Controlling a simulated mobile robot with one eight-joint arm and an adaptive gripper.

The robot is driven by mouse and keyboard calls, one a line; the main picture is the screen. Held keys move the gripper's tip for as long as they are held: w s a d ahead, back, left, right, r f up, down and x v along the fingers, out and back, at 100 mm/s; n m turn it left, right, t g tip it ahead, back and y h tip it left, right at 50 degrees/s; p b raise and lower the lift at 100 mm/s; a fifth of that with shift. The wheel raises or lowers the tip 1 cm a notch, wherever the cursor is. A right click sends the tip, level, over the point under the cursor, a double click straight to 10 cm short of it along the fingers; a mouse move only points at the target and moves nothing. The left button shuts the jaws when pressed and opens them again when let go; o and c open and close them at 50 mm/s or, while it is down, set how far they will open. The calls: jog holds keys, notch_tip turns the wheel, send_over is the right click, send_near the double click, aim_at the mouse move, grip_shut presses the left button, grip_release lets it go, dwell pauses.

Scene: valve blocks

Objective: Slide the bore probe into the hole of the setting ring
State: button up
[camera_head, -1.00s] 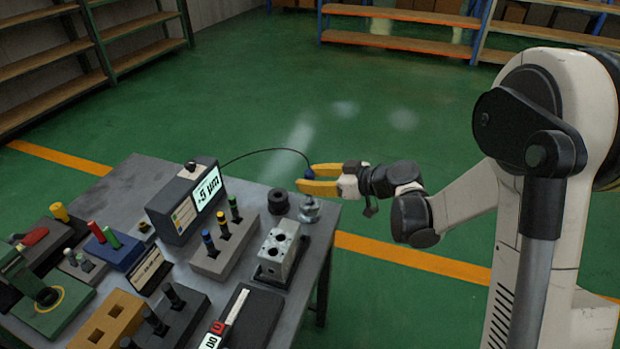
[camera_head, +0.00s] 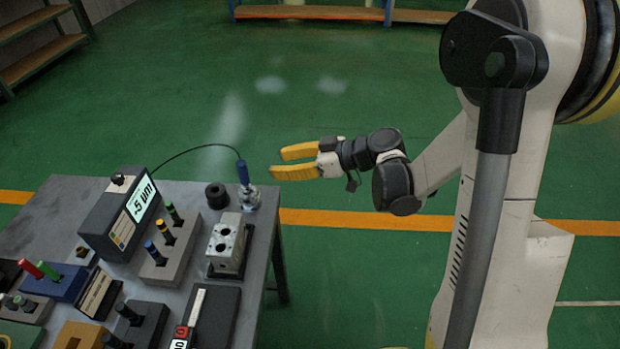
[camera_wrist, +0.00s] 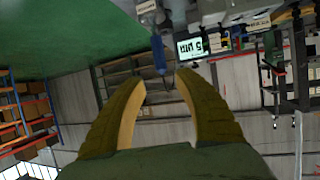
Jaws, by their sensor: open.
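The bore probe (camera_head: 243,173) has a blue handle with a thin black cable from its top. It stands upright at the silver setting ring (camera_head: 249,199), near the table's right corner; its lower end is hidden, so the depth in the hole cannot be seen. My gripper (camera_head: 276,163) has yellow fingers. It is open and empty, to the right of the probe and apart from it. In the wrist view the blue handle (camera_wrist: 158,54) shows upside down, beyond the open fingertips (camera_wrist: 160,81).
A black ring (camera_head: 217,196) stands left of the probe. A gauge box with a lit display (camera_head: 120,213), a block with coloured pins (camera_head: 171,255) and a metal valve block (camera_head: 226,246) stand on the grey table.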

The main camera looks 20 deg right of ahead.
jog(key=s+d+r+m+h, duration=0.2)
jog(key=s+d+m+h, duration=0.1)
jog(key=s, duration=0.4)
jog(key=s+d+r+m+h, duration=0.2)
jog(key=s+m+h, duration=0.2)
jog(key=s, duration=0.3)
jog(key=s+d+r+m+h, duration=0.1)
jog(key=s+d+m+h, duration=0.2)
jog(key=s, duration=0.4)
jog(key=shift+d+r+m+h, duration=0.35)
jog(key=shift+r+m+h, duration=0.05)
jog(key=shift+m+h, duration=0.3)
jog(key=shift+a, duration=0.1)
